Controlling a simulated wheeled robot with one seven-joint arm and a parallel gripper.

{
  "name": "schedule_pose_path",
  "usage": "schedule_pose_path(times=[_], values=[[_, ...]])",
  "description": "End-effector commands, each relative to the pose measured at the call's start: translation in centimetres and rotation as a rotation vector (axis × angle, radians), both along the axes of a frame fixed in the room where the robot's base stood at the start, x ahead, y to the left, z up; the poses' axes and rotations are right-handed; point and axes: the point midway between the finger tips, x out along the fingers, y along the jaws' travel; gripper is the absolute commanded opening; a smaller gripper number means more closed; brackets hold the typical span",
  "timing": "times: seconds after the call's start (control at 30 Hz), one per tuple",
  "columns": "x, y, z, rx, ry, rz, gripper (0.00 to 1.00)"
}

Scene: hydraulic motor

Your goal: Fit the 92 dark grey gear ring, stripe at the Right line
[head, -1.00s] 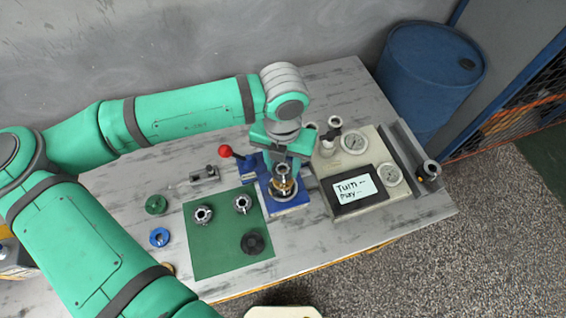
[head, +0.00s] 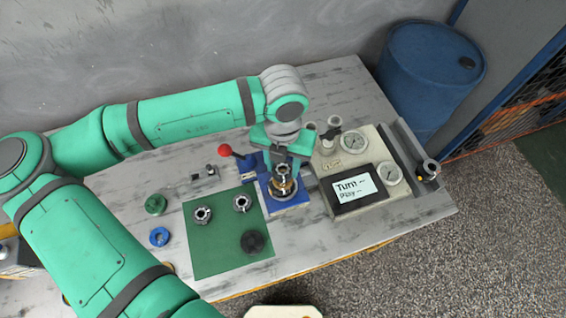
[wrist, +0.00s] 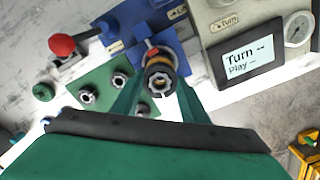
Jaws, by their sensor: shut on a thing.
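My gripper (head: 283,163) points down over the motor on the blue stand (head: 292,208) and is shut on a grey gear ring (head: 283,172). In the wrist view the ring (wrist: 159,83) sits between my two fingers, with its toothed opening facing the camera. It is in line with the brass-coloured motor body (head: 284,188); I cannot tell how far it is seated. The stripe and the Right line cannot be made out.
The green mat (head: 215,255) bears two metal toothed parts (head: 203,215) (head: 241,203) and a black part (head: 253,242). A green part (head: 155,204) and a blue ring (head: 159,237) lie left. A red-knobbed lever (head: 225,150) and the gauge box (head: 345,208) flank the stand.

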Motion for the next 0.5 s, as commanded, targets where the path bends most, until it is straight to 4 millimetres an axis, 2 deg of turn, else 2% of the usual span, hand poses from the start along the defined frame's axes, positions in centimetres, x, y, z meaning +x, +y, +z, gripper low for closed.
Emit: schedule_pose_path(times=[0.5], values=[[0.03,0.02,-0.52,0.001,0.0,0.0,0.08]])
